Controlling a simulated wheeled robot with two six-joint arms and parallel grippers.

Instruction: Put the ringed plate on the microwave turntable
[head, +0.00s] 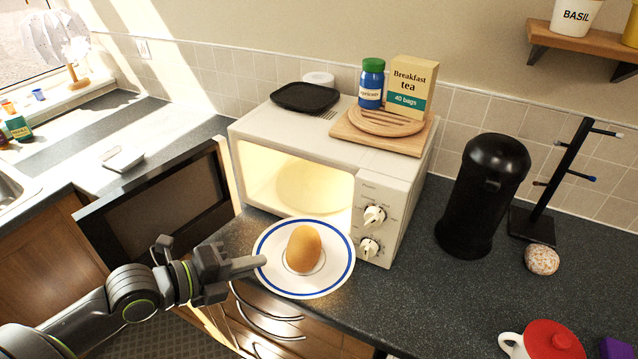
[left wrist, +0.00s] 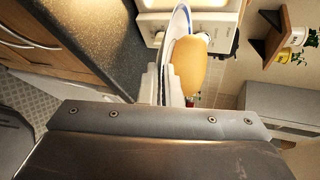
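The ringed plate (head: 335,278) is white with a blue ring near its rim. A brown egg-shaped food item (head: 303,249) sits on it. The plate is in front of the open microwave (head: 290,137), over the counter's front edge. My left gripper (head: 258,263) is shut on the plate's left rim. In the left wrist view the plate (left wrist: 181,22) shows edge-on between the fingers (left wrist: 168,85), with the food item (left wrist: 190,66) on it. The turntable (head: 308,185) is a pale disc inside the lit microwave, partly hidden. My right gripper is not in view.
The microwave door (head: 160,200) stands open on the left, and its control panel (head: 375,220) is right of the opening. A black canister (head: 483,195) and a mug stand (head: 545,185) are at the right. A red-lidded pot (head: 552,342) is nearer.

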